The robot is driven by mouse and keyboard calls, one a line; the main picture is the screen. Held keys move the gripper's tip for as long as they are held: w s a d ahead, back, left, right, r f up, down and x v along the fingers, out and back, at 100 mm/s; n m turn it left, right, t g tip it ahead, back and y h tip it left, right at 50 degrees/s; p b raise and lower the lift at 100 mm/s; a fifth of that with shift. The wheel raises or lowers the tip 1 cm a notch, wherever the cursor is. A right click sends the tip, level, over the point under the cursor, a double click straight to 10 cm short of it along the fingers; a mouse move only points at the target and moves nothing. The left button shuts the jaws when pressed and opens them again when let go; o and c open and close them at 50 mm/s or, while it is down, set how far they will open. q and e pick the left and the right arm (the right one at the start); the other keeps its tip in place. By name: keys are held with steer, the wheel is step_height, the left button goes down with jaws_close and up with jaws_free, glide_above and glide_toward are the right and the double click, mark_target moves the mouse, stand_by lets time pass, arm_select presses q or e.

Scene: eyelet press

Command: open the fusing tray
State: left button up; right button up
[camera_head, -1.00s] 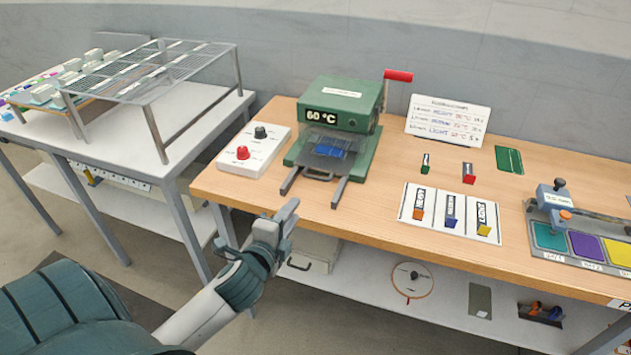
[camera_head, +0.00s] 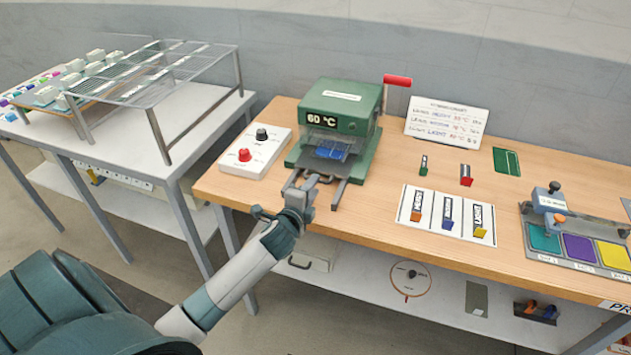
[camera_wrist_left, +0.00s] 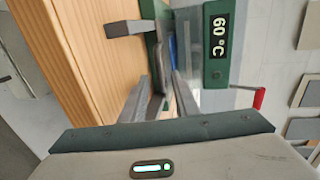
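The fusing tray (camera_head: 325,162) is a dark tray in the front mouth of the green press (camera_head: 340,105), with a blue piece (camera_head: 329,152) on it and a handle at its front. Two grey rails (camera_head: 339,193) stick out before it. My left gripper (camera_head: 303,180) is in front of the tray, close to the handle and rails, and partly hides the left rail. In the left wrist view the fingers (camera_wrist_left: 161,98) stand apart, with the dark tray handle (camera_wrist_left: 157,84) seen between them; contact cannot be told. My right gripper is out of view.
A white control box (camera_head: 255,151) with a red and a black knob stands left of the press. A red lever (camera_head: 397,80) rises at its right. A white card (camera_head: 446,213) with coloured pieces lies to the right. A wire rack (camera_head: 150,75) stands on the left table.

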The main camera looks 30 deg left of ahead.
arm_select(q)
steer(key=shift+x, duration=1.3)
steer(key=shift+c, duration=0.7)
jaws_close()
steer(key=shift+f, duration=0.15)
